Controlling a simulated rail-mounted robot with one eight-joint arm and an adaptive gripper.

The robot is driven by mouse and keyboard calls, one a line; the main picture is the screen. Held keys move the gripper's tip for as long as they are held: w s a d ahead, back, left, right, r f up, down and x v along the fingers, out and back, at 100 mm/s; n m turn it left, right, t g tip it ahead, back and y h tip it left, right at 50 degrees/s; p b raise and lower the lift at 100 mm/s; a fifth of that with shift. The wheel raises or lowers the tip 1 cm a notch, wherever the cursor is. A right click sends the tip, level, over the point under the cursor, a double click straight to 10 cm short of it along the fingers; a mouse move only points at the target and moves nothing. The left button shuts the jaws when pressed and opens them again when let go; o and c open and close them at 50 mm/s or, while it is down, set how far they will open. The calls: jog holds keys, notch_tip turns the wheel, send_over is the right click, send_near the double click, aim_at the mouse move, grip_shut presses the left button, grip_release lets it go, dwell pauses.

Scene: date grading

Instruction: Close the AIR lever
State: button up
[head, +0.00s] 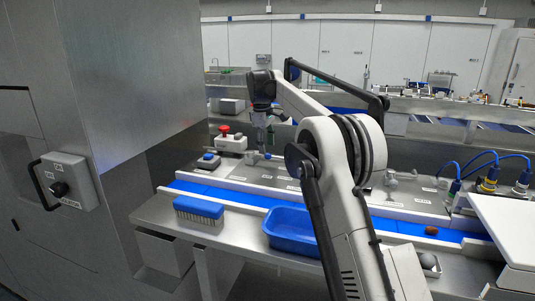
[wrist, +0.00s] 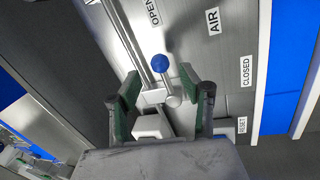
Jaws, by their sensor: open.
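The AIR lever has a blue ball knob (wrist: 159,61) on a short metal arm from a round pivot (wrist: 173,100) beside a pipe. In the wrist view the knob lies nearer the picture's top, on the OPEN label's (wrist: 152,12) side; the CLOSED label (wrist: 247,70) is to the right. My gripper (wrist: 160,84) is open, with one green-padded finger on each side of the lever. I cannot tell whether either finger touches it. In the head view my gripper (head: 264,138) is low over the panel by the blue knob (head: 267,156).
A red emergency button (head: 224,130) and a blue-topped box (head: 208,160) stand left of my gripper. A brush (head: 199,210) and a blue tray (head: 288,229) are in front. Pipes run along the panel. AIR (wrist: 213,20) and RESET (wrist: 242,125) labels mark it.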

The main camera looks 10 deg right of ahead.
jog(key=shift+w+d+f, duration=0.15)
jog(key=shift+f, duration=0.9)
jog(key=shift+w+d+f, duration=0.1)
jog(key=shift+w+f, duration=0.05)
jog(key=shift+f, duration=0.85)
grip_shut()
